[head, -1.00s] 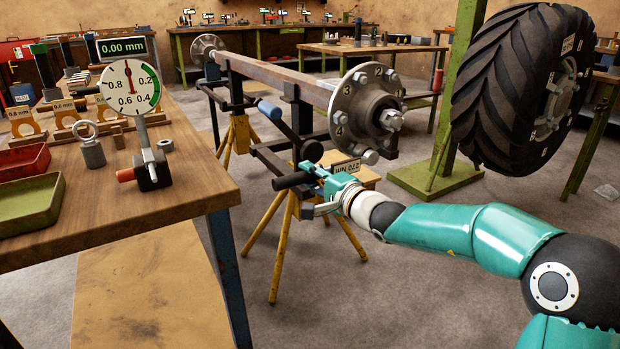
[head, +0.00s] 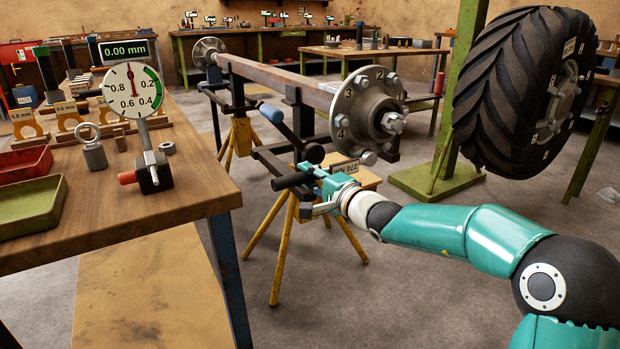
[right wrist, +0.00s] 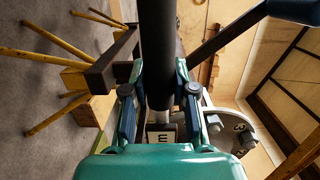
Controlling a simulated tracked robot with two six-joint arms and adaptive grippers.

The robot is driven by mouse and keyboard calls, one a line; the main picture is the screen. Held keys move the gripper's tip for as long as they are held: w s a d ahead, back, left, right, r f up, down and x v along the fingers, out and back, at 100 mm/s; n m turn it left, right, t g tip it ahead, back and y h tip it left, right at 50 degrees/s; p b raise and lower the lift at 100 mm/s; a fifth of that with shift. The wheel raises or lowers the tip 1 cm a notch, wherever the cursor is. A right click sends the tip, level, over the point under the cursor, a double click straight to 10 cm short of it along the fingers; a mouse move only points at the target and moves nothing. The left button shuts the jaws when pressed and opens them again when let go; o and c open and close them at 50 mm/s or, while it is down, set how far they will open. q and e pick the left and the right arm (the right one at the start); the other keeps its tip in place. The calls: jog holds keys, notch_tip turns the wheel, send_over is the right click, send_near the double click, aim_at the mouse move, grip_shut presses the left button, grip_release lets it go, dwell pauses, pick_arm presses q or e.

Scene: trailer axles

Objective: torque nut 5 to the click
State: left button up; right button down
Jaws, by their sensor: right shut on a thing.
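My right gripper (head: 312,186) is shut on the black handle of a torque wrench (head: 290,181), below and left of the near hub flange. The handle (right wrist: 157,50) runs between both fingers in the right wrist view. A tag reading 270 NM (head: 345,167) shows beside the gripper, towards the hub. The near hub (head: 362,108) carries several nuts; the figures 2, 3 and 4 are readable. A nut (head: 368,158) sits at the flange's lower edge, its number unreadable. I cannot tell whether the wrench's socket is seated on a nut. My left gripper is not in view.
A dark lever with a blue grip (head: 270,112) stands close above the wrench. Yellow stands (head: 283,250) support the axle (head: 270,75). A large tyre (head: 520,90) hangs at right. The workbench (head: 130,205) at left holds a dial gauge (head: 132,90) and trays.

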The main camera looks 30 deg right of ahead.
jog(key=shift+w+r, duration=0.2)
jog(key=shift+w, duration=0.4)
jog(key=shift+r, duration=0.1)
jog(key=shift+d+r+m, duration=0.15)
jog(key=shift+r+m, duration=0.55)
jog(key=shift+r, duration=0.4)
jog(key=shift+d+r+m, duration=0.1)
jog(key=shift+r+m, duration=0.6)
jog(key=shift+r, duration=0.4)
jog(key=shift+d+r+m+t, duration=0.2)
jog(key=shift+d+r+m, duration=0.15)
jog(key=shift+r+m, duration=0.3)
jog(key=shift+d+r+m+t, duration=0.25)
jog(key=shift+r+m, duration=0.2)
jog(key=shift+r, duration=0.35)
jog(key=shift+a+f+n, duration=0.2)
jog(key=shift+f+n, duration=0.15)
jog(key=shift+f, duration=0.15)
jog(key=shift+a+f+n, duration=0.2)
jog(key=shift+f+n, duration=0.15)
jog(key=shift+f, duration=0.15)
